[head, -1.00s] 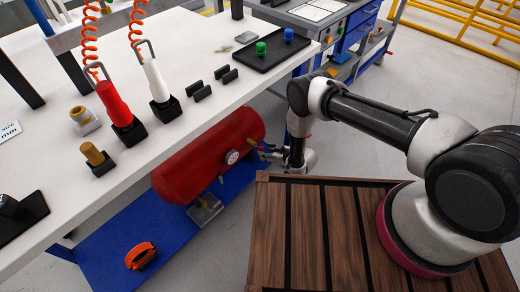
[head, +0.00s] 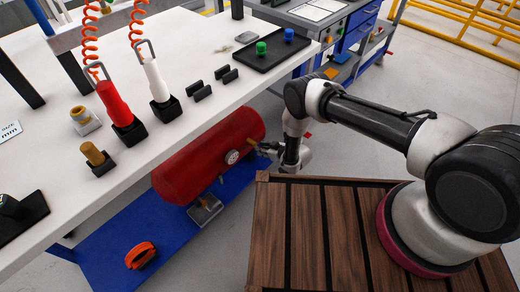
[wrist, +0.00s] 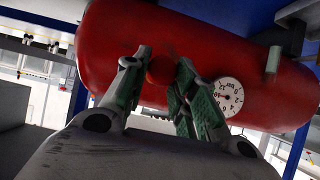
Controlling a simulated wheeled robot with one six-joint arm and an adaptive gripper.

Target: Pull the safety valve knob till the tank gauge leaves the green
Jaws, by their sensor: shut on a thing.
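The red tank (head: 195,165) lies under the bench and fills the top of the wrist view (wrist: 130,35). Its round white gauge (head: 232,157) faces me and also shows in the wrist view (wrist: 229,97); its needle and any green zone are too small to read surely. My gripper (head: 264,148) is at the tank's right end, beside a small brassy valve part (head: 252,144). In the wrist view, my gripper (wrist: 161,75) is shut on the reddish safety valve knob (wrist: 159,71), which is partly hidden between the fingers.
The white bench top (head: 190,60) overhangs the tank and holds red and white tools, sockets and a black tray (head: 270,52). A blue lower shelf (head: 110,250) carries an orange strap coil (head: 140,255). A slatted wooden surface (head: 320,230) is in front.

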